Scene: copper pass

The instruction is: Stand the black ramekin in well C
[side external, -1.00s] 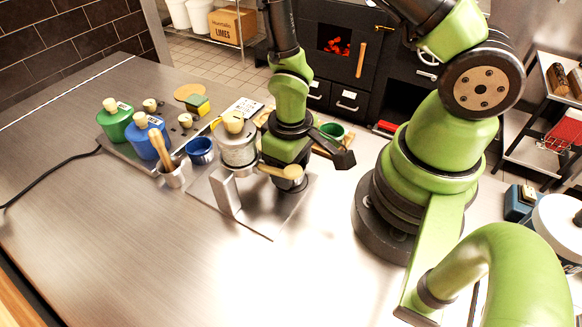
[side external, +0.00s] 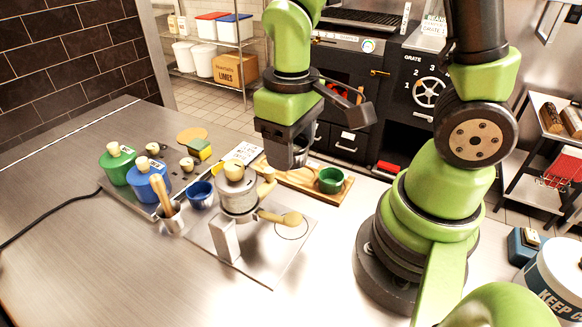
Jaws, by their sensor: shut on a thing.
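My gripper (side external: 288,160) is raised above the metal plate and the wooden board, pointing down. Its dark jaws are shut on a dark thing, which I take to be the black ramekin; it is hard to tell apart from the fingers. The wooden board (side external: 304,183) lies behind the plate. A green ramekin (side external: 331,180) stands at its right end. Well letters cannot be read, and the board's left part is partly hidden. A blue ramekin (side external: 200,195) stands left of the grey pot.
A grey lidded pot (side external: 238,195) with a wooden handle stands on the metal plate (side external: 268,258), close below my gripper. An empty circle (side external: 291,227) marks the plate's right side. Green (side external: 117,166) and blue (side external: 148,185) jars stand left. The front counter is clear.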

